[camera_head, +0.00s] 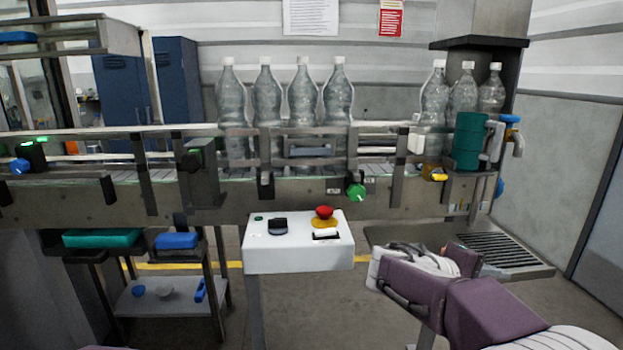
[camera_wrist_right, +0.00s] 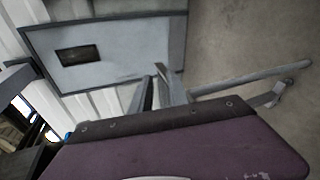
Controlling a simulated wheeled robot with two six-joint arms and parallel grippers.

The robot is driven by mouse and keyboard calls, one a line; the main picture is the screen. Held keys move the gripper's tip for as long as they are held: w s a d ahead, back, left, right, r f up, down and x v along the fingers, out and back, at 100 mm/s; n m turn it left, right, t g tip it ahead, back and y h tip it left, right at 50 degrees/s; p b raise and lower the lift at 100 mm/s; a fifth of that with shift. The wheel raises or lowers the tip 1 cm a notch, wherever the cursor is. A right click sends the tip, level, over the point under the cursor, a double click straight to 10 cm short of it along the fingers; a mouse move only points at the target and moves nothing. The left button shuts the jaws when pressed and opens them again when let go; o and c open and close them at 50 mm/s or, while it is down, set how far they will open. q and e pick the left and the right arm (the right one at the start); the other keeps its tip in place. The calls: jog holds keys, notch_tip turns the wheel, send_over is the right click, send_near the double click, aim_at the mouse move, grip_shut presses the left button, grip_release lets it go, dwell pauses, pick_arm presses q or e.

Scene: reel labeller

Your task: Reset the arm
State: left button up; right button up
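My right arm (camera_head: 480,305), with purple and white links, comes in from the lower right in the head view. It is folded in front of the conveyor, to the right of the white control box and apart from it. My right gripper (camera_wrist_right: 160,88) shows in the wrist view as narrow grey fingers beyond a purple link. Nothing is seen held, but the gap between the fingers is unclear. In the head view its end is largely hidden by the arm. My left gripper is not in view.
A conveyor (camera_head: 80,205) carries several clear bottles (camera_head: 303,95). The control box (camera_head: 299,258) has a red button (camera_head: 324,212). A metal drain tray (camera_head: 405,236) lies behind my right arm.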

jog(key=s+a+f+m+g+y, duration=0.1)
jog(key=s+a+f+g+y, duration=0.2)
jog(key=s+f, duration=0.5)
jog(key=s+a+f+g+y, duration=0.15)
jog(key=s+f+y, duration=0.3)
jog(key=f, duration=0.75)
jog(key=s+a+f+m+t+y, duration=0.2)
jog(key=a+f+m+y, duration=0.2)
jog(key=a+f+y, duration=0.6)
notch_tip(320, 180, up, 23)
jog(key=a+h+p, duration=0.2)
jog(key=h+p, duration=0.1)
jog(key=p, duration=1.7)
jog(key=shift+w+a+n+p, duration=0.15)
jog(key=shift+w+n+p, duration=0.15)
jog(key=shift+w+p, duration=0.1)
jog(key=shift+f+t, duration=0.1)
jog(key=shift+t, duration=0.15)
